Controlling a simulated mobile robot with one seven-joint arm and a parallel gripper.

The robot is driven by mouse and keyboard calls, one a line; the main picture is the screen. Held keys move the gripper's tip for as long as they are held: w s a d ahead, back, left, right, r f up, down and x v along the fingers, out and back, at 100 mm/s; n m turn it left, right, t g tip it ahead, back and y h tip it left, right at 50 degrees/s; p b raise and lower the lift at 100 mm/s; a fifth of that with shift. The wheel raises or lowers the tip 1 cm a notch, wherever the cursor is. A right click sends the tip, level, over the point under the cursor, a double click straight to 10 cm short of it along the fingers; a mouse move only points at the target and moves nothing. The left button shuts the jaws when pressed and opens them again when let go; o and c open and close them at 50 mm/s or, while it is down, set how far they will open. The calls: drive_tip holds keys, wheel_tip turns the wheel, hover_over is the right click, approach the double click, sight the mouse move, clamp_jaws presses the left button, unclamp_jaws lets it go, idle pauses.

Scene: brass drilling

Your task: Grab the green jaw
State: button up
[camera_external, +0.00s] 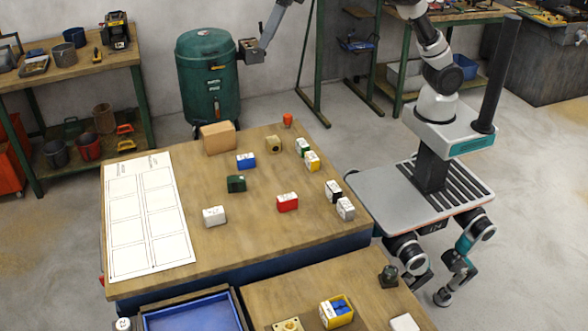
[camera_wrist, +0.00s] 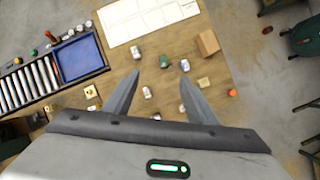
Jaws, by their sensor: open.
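A dark green block-like jaw (camera_external: 236,183) lies near the middle of the wooden table, apart from its neighbours. A second green piece (camera_external: 303,147) with a white labelled face stands near the table's right edge, beside a yellow one (camera_external: 312,161). The pictures do not make clear which is meant. My gripper (camera_external: 250,50) shows high up in the outside view, in front of the wall and away from the table pieces. In the wrist view my gripper (camera_wrist: 160,74) has its two fingers apart with nothing held.
A blue piece (camera_external: 246,161), a red one (camera_external: 287,202), a white one (camera_external: 214,216) and a tan round part (camera_external: 273,144) lie around. A wooden box (camera_external: 218,138) stands at the back. A paper sheet (camera_external: 148,214) covers the left. A blue tray (camera_external: 192,312) is in front.

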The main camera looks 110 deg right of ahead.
drive_tip(key=w+d+f+n, duration=0.3)
drive_tip(key=w+f+n, duration=0.1)
drive_tip(key=w+f, duration=0.1)
approach(236, 178)
drive_tip(key=shift+y, duration=0.3)
drive_tip(key=x, duration=0.4)
drive_tip(key=shift+f, duration=0.3)
drive_tip(key=shift+x, duration=3)
drive_tip(key=shift+d, duration=0.15)
drive_tip(key=shift+c, duration=0.3)
drive_tip(key=shift+w+r, duration=0.1)
clamp_jaws()
